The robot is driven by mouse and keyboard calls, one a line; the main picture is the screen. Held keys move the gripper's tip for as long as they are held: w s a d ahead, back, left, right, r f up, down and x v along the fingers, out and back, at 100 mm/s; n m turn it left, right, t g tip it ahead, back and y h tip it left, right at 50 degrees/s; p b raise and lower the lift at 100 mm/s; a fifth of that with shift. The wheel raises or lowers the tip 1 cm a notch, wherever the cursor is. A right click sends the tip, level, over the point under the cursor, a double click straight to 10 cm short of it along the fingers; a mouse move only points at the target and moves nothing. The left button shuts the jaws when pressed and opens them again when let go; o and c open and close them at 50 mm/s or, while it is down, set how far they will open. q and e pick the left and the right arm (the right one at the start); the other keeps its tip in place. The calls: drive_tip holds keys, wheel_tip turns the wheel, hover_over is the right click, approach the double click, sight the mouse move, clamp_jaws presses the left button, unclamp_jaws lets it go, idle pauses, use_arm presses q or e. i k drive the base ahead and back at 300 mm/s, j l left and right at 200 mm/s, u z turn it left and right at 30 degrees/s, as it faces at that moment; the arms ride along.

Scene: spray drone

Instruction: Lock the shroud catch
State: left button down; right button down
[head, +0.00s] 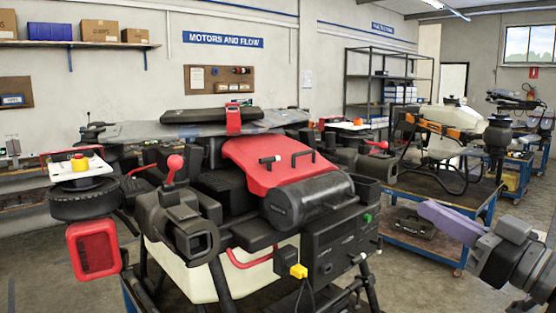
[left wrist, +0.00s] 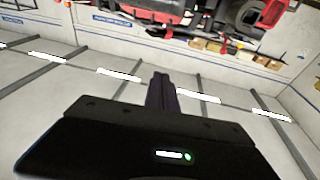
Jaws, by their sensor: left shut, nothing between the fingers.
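The spray drone fills the middle of the head view, its red shroud (head: 262,160) on top. A small black piece (head: 269,160), perhaps the shroud catch, and a black bar handle (head: 302,157) sit on the shroud. I cannot tell whether the catch is locked.
Red levers (head: 174,166) stick up from the drone's arm joints. A blue cart (head: 425,243) with another drone stands behind my gripper. Open floor lies between.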

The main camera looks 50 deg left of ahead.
sight(269, 160)
drive_tip(key=i+j, duration=0.1)
drive_tip(key=j, duration=1.2)
